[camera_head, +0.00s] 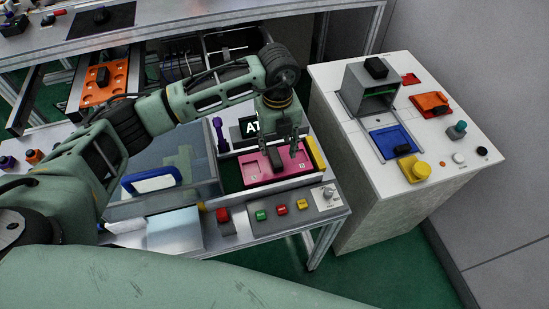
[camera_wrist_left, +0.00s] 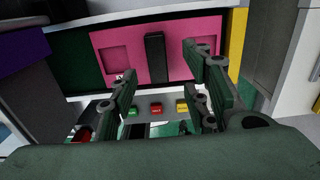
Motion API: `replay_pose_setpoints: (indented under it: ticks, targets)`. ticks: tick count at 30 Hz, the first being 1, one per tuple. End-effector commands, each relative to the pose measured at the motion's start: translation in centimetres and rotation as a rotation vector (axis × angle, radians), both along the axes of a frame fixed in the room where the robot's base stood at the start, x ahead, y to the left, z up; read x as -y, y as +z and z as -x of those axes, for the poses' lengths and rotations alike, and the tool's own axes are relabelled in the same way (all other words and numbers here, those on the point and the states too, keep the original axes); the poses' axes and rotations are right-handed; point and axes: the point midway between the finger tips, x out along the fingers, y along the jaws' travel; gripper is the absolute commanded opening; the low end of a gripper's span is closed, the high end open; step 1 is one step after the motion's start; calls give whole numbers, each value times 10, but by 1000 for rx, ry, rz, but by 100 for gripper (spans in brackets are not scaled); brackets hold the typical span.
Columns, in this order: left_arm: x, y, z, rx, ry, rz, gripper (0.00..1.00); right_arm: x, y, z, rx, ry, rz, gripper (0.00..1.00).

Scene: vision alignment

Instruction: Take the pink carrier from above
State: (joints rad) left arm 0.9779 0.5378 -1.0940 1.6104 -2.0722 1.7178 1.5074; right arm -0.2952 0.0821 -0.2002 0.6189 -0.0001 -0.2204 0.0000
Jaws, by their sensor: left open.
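The pink carrier (camera_head: 256,171) lies flat in a station on the metal bench, with a yellow block beside its right end. It has a black upright handle (camera_head: 274,157) in its middle and a square recess at either side. In the left wrist view the pink carrier (camera_wrist_left: 132,58) and its black handle (camera_wrist_left: 155,58) show beyond my fingers. My left gripper (camera_head: 286,147) points down over the carrier, close to the handle. Its fingers are open and apart in the left wrist view (camera_wrist_left: 160,80), with nothing between them. My right gripper is not in view.
Several coloured buttons (camera_head: 262,215) line the bench front. A white cabinet (camera_head: 450,135) with a blue tray (camera_head: 385,138) stands to the right. An orange tray (camera_head: 103,82) is at the back left.

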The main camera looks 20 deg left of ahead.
Motion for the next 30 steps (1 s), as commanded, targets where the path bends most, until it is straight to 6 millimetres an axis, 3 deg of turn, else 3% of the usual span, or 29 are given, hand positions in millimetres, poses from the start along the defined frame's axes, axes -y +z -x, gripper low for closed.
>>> replay_pose_setpoints:
  ticks: [3, 6, 12, 15, 19, 30]
  targets:
    - [-1, -12, 4, -4, 0, -1, 44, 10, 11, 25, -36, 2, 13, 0]
    - [-1, -28, 7, -5, 1, 0, 44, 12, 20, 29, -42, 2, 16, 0]
    - [0, -50, 5, -2, -1, 1, 44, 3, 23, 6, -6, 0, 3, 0]
    - [0, -52, 5, 0, -1, 1, 44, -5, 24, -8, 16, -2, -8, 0]
    - [0, -52, 5, 0, -1, 1, 44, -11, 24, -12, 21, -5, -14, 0]
    - [0, -51, 5, 0, -1, 1, 11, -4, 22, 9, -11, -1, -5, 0]
